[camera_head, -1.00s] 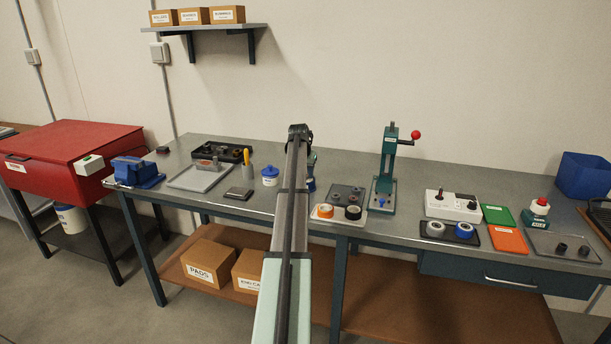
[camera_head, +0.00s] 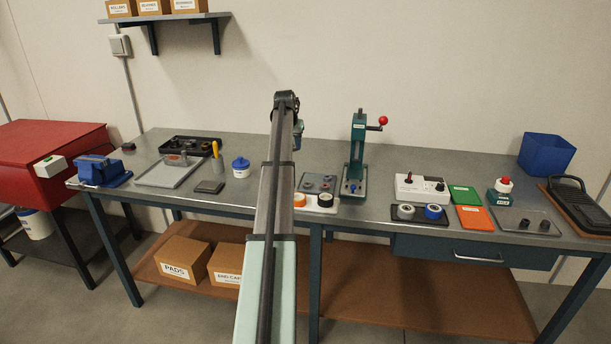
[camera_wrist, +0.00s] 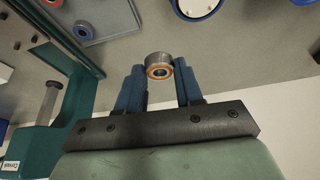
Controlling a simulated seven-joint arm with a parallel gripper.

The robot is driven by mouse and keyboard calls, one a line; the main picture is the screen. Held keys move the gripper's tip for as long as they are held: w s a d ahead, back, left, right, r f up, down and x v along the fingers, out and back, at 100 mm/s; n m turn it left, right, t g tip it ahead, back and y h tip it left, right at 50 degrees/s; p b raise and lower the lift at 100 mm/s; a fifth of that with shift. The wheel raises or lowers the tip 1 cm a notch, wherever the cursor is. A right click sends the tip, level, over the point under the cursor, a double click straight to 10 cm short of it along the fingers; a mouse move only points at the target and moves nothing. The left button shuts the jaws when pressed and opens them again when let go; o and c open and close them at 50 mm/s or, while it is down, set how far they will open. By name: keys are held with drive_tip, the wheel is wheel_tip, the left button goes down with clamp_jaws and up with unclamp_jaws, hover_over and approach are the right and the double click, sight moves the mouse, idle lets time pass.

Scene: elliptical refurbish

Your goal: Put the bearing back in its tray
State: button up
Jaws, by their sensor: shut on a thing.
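In the wrist view, my gripper (camera_wrist: 161,72) has its two blue fingers on either side of a small bearing (camera_wrist: 158,60), a metal ring with an orange seal and a dark bore. The bearing is held at the fingertips, above the bench. In the head view my arm hides most of the gripper, and I cannot make out the bearing. A grey tray (camera_head: 309,188) with several small round parts lies left of the green press. Part of a grey tray (camera_wrist: 110,28) with a red-ringed part shows at the wrist view's upper left. I cannot tell which tray is the bearing's.
The green press (camera_head: 356,155) with a red-knobbed lever stands close to my gripper's right. A dark tray (camera_head: 421,221) holds a grey and a blue roll. A blue bin (camera_head: 546,155) stands at the far right.

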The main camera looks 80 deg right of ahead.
drive_tip(key=m, duration=0.2)
hover_over(312, 178)
drive_tip(key=w, duration=0.2)
wheel_tip(312, 178, down, 2)
drive_tip(key=shift+s+a+m+g, duration=0.5)
drive_tip(key=shift+m+g, duration=0.6)
drive_tip(key=shift+m, duration=0.9)
drive_tip(key=shift+y, duration=0.4)
drive_tip(key=shift+f, duration=4.95)
drive_tip(key=shift+f, duration=0.1)
drive_tip(key=o, duration=0.8)
drive_tip(key=shift+c, duration=0.2)
drive_tip(key=v, duration=1.2)
